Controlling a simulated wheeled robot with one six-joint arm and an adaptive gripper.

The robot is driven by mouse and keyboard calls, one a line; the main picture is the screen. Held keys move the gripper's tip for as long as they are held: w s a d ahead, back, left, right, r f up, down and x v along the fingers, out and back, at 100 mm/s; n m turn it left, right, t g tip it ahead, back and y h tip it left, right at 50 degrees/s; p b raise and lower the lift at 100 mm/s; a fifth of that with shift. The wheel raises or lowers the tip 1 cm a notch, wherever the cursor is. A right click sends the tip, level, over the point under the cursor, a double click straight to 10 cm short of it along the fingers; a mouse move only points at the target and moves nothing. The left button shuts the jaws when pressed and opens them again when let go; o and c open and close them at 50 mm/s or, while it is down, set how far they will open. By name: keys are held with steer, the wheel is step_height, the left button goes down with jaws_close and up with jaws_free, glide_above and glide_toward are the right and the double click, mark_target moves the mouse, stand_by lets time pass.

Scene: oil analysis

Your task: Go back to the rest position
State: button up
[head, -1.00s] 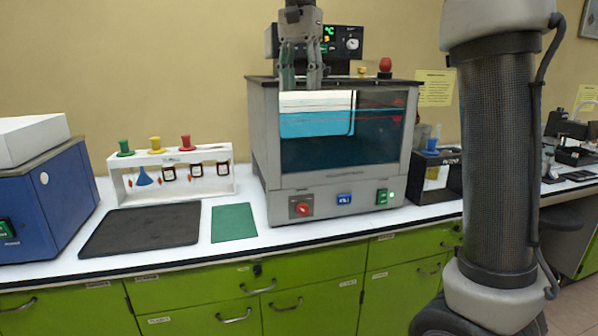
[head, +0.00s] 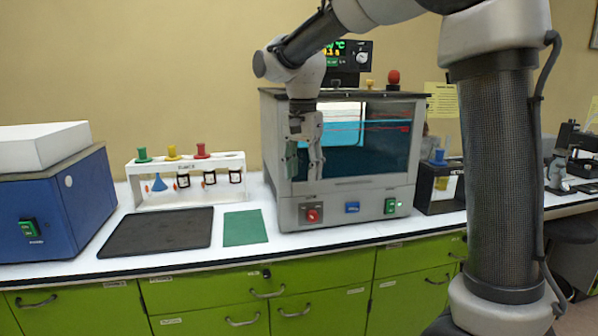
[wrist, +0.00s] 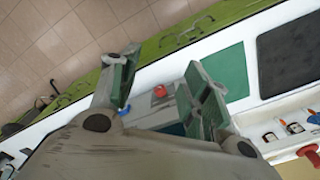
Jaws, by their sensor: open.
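My gripper (head: 305,170) is open and empty, pointing down in front of the left part of the grey water bath (head: 345,204). In the wrist view its two green-padded fingers (wrist: 165,92) stand apart with nothing between them. The bath's red knob (wrist: 160,91) shows beyond the fingers there. My arm reaches across from the right, above the bath. In the head view the gripper hides part of the bath's window and front.
A white rack (head: 190,200) with coloured funnels and small jars stands left of the bath. A black mat (head: 158,231) and green mat (head: 245,228) lie bare on the counter. A blue machine (head: 55,215) is far left. A black box (head: 440,190) stands right of the bath.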

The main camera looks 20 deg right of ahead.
steer(key=shift+f, duration=0.15)
steer(key=s+d+f+n+t, duration=0.1)
steer(key=s+d+n, duration=0.3)
steer(key=s+d, duration=0.4)
steer(key=s+d+f+n+t, duration=0.1)
steer(key=s+d+n+t, duration=0.2)
steer(key=s+d, duration=0.6)
steer(key=shift+s+n, duration=1)
steer(key=shift+s, duration=3.05)
steer(key=shift+d, duration=0.1)
